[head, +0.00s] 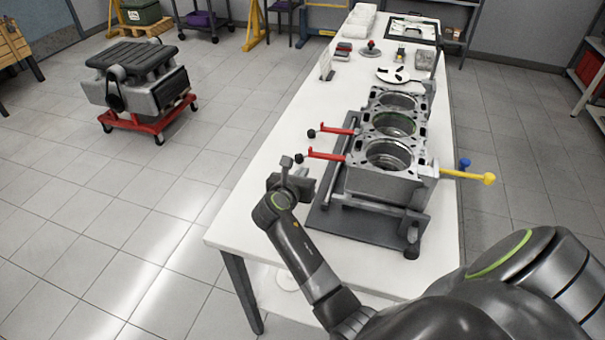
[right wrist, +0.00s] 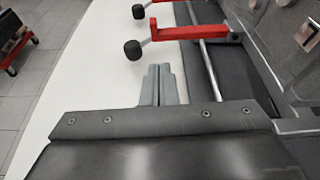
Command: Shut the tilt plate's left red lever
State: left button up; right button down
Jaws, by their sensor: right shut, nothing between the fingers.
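Two red levers with black ball knobs stick out to the left of the engine block (head: 385,180), which sits on the dark tilt plate (head: 325,222). The nearer red lever (head: 325,155) and the farther red lever (head: 338,131) both point left over the white table. In the right wrist view the nearer lever (right wrist: 190,32) and its knob (right wrist: 132,50) are just beyond my fingertips. My right gripper (head: 287,163) is shut and empty, close to the nearer knob but apart from it. It also shows in the right wrist view (right wrist: 158,70). My left gripper is out of view.
A yellow lever (head: 465,175) and a blue knob (head: 464,163) stick out on the block's right. Tools and a white plate (head: 393,75) lie farther back on the white table (head: 240,215). The table's left strip is clear. A red wheeled dolly (head: 145,118) stands on the floor.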

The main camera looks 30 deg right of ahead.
aim_at(310, 152)
jog(key=x, duration=0.6)
jog(key=shift+d+f, duration=0.1)
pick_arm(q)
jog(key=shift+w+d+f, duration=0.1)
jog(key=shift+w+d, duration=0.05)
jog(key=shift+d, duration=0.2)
pick_arm(e)
jog(key=shift+w+d+f, duration=0.25)
jog(key=shift+w+d, duration=0.15)
jog(key=shift+d, duration=0.05)
jog(key=shift+r, duration=0.1)
